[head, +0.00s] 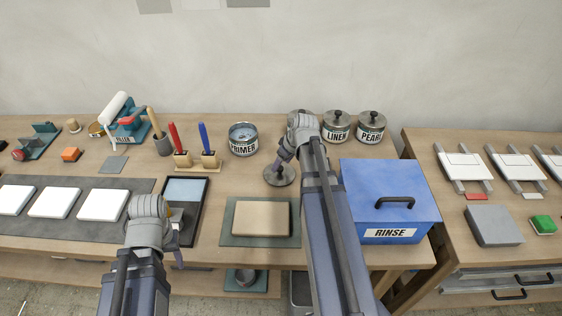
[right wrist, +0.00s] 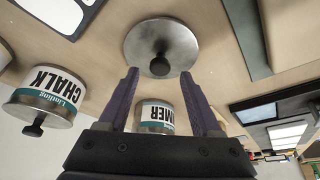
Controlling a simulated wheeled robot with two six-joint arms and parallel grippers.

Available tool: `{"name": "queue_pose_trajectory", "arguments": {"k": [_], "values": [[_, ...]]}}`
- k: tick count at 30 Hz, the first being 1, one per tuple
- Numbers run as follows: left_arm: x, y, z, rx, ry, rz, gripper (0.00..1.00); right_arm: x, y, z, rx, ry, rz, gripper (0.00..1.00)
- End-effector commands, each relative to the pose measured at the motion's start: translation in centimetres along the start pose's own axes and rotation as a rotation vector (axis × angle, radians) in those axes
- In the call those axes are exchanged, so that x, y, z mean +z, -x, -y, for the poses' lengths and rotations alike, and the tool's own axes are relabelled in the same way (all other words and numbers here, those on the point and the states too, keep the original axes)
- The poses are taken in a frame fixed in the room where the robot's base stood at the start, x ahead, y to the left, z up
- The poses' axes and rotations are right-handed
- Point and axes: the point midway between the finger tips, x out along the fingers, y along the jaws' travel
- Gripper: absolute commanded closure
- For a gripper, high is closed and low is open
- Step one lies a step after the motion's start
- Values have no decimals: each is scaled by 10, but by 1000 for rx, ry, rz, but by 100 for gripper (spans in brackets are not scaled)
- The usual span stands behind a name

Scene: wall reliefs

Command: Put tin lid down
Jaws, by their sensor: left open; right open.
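The round grey metal tin lid (head: 280,176) lies flat on the wooden bench, knob up, in front of the PRIMER tin (head: 243,139). The tin stands without a lid and shows pale blue-grey contents. My right gripper (head: 283,161) is open at the lid. In the right wrist view the lid (right wrist: 160,38) lies just past the spread fingertips (right wrist: 160,74). Its dark knob sits about between them, with no visible grip. My left gripper (head: 177,240) is open and low over the near end of the black-rimmed tray (head: 187,190); its fingers are partly hidden.
The LINEN (head: 336,126) and PEARL (head: 370,128) tins stand lidded at the back; the CHALK tin (right wrist: 40,98) is mostly behind my right arm. The blue RINSE box (head: 388,180) is on the right. A tan block (head: 261,217) lies in front. Two brushes stand left of PRIMER.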

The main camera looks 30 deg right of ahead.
Motion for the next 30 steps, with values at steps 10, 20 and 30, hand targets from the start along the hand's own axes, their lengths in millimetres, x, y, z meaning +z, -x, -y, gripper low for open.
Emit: {"name": "queue_pose_trajectory", "arguments": {"k": [10,20,30], "values": [[4,60,6,0,0,0,50,-2,65,0,0,-2,0,35],[5,90,9,0,-2,0,50,-1,98,0,0,-1,0,35],[5,89,8,0,-2,0,50,0,96,2,-2,1,2,35]]}}
